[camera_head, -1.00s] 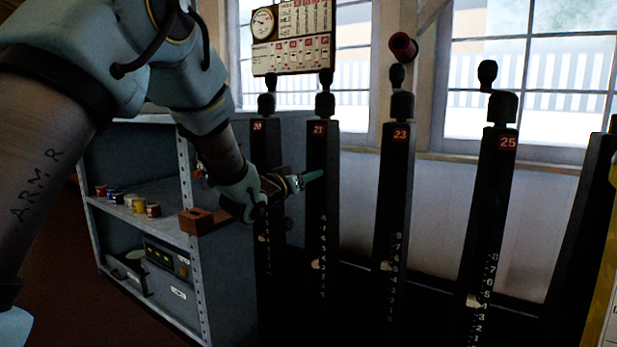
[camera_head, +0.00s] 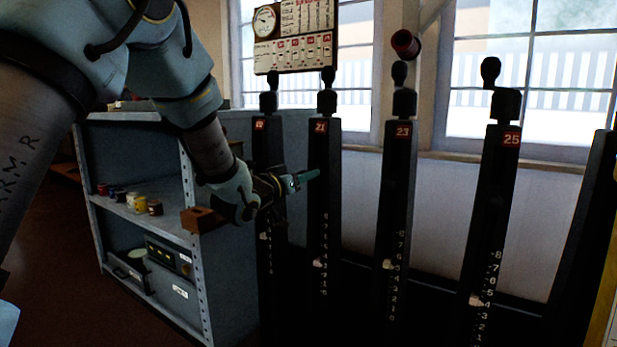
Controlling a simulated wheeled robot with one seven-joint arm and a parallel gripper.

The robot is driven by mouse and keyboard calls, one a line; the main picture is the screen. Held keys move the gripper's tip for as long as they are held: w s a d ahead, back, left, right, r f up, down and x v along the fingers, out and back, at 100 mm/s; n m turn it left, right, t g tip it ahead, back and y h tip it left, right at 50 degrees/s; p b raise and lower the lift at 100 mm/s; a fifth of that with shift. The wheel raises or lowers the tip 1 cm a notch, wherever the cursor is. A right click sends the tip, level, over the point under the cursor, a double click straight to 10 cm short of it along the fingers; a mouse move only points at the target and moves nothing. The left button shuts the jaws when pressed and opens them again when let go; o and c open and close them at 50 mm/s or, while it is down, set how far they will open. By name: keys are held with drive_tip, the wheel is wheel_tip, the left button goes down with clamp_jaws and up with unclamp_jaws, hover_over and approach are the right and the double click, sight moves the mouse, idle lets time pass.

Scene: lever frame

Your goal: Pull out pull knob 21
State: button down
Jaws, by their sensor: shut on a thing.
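The black lever post marked 21 (camera_head: 323,200) stands in the head view, just right of the middle, with a dark handle on top. My gripper (camera_head: 305,177) reaches in from the left at mid-height, with its teal fingertips at the post's face, below the number plate. It is shut on pull knob 21, which is too small and too covered by the fingers to make out. The gap between the fingertips and the post cannot be judged.
Posts marked 23 (camera_head: 398,190) and 25 (camera_head: 490,220) stand to the right, and another post (camera_head: 268,150) close on the left. A grey shelf unit (camera_head: 196,240) with a brown block (camera_head: 203,220) stands beneath my arm. A gauge board (camera_head: 295,37) hangs above.

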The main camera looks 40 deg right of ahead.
drive_tip(key=c, duration=0.5)
unclamp_jaws()
drive_tip(key=shift+a, duration=0.1)
drive_tip(key=shift+c, duration=0.2)
drive_tip(key=v, duration=1)
drive_tip(key=shift+a+p, duration=0.35)
drive_tip(key=w+a+f+n+t+y, duration=0.15)
drive_tip(key=w+a+f+y, duration=0.25)
drive_tip(key=a, duration=0.5)
drive_tip(key=w+a+f+n+t+y, duration=0.1)
drive_tip(key=w+a+f+n+y, duration=0.3)
drive_tip(key=a, duration=0.4)
drive_tip(key=w+a+f+n+t+y, duration=0.1)
drive_tip(key=w+a+f+y, duration=0.3)
drive_tip(key=a, duration=0.5)
drive_tip(key=s+a+f+n+g+y, duration=0.25)
drive_tip(key=s+a, duration=0.35)
drive_tip(key=a, duration=0.4)
drive_tip(key=s+a+f+n+g+y, duration=0.1)
drive_tip(key=s+a+n+g+y, duration=0.25)
drive_tip(key=a, duration=0.75)
wheel_tip(320, 180, up, 29)
drive_tip(key=s+m+p, duration=0.1)
drive_tip(key=s+p, duration=0.1)
drive_tip(key=p, duration=2.7)
drive_tip(key=shift+s+m+h+p, duration=0.15)
drive_tip(key=shift+m+h+p, duration=0.2)
drive_tip(key=shift+h+p, duration=0.05)
